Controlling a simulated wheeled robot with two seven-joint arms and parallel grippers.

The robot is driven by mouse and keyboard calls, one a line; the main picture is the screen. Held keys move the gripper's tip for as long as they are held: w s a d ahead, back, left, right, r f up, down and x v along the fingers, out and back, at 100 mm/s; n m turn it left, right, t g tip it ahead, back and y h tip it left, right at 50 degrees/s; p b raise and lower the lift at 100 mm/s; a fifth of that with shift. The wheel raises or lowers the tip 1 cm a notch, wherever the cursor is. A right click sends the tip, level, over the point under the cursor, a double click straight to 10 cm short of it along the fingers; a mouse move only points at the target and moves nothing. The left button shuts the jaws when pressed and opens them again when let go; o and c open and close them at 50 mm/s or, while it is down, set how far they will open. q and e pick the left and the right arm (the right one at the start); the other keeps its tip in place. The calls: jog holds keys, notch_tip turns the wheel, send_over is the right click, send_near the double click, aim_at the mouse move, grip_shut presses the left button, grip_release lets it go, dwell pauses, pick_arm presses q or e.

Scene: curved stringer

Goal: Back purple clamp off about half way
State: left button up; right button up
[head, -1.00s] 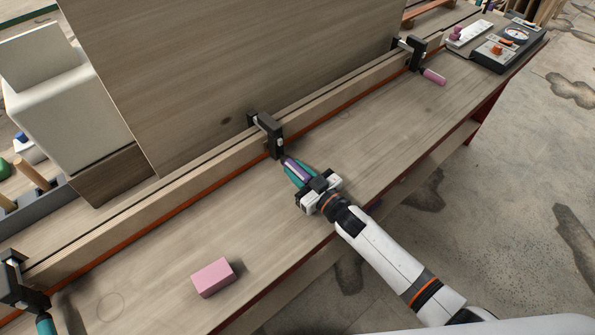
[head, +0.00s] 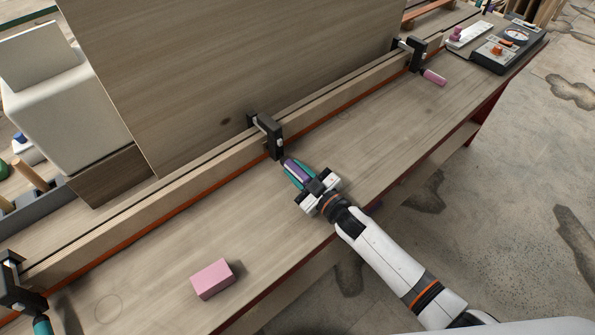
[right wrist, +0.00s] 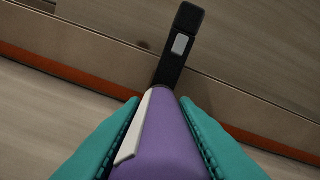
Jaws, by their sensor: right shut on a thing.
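The purple clamp has a black frame (head: 268,136) on the wooden strip at the middle of the bench and a purple handle (head: 296,171) pointing toward me. My right gripper (head: 299,174) is shut on that handle, its teal fingers on both sides. In the right wrist view the purple handle (right wrist: 165,140) fills the space between the teal fingers, with a white stripe along its left side. The black clamp frame (right wrist: 178,45) stands beyond it. My left gripper is not in view.
A pink-handled clamp (head: 433,77) is farther right and a teal-handled clamp (head: 42,325) at the lower left. A pink block (head: 213,278) lies on the bench (head: 160,270). A tall wooden panel (head: 230,60) stands behind the strip. A tray with a gauge (head: 510,42) is at the far right.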

jog(key=o, duration=1)
jog(key=shift+s, duration=0.1)
jog(key=b+v, duration=0.2)
jog(key=v, duration=1)
